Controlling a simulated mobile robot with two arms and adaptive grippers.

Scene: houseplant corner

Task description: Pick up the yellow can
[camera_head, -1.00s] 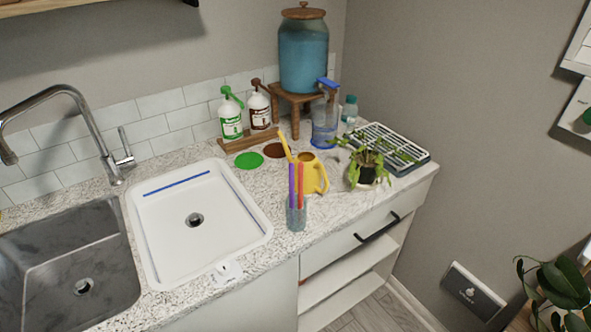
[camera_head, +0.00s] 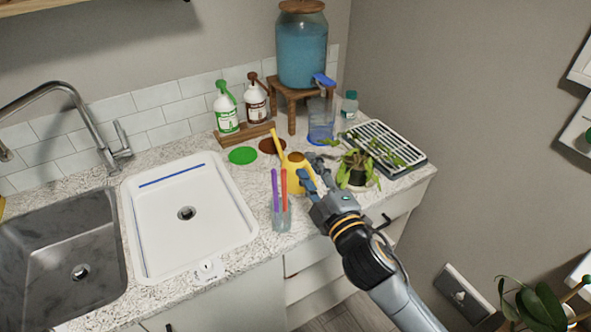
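The yellow can (camera_head: 290,176) is a small watering can standing on the speckled counter, with its thin spout rising to the left. My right gripper (camera_head: 311,171) is at the can's right side, where its handle is. Its fingers look spread apart, one in front of the can and one farther back by the handle. The fingers hide the handle, so I cannot tell whether they touch it. My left gripper is not in view.
A clear cup (camera_head: 281,216) with coloured sticks stands close in front of the can. A potted plant (camera_head: 357,172) is just right of the gripper. A blue-topped spray bottle (camera_head: 320,122) stands behind. The white sink tray (camera_head: 238,240) lies left.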

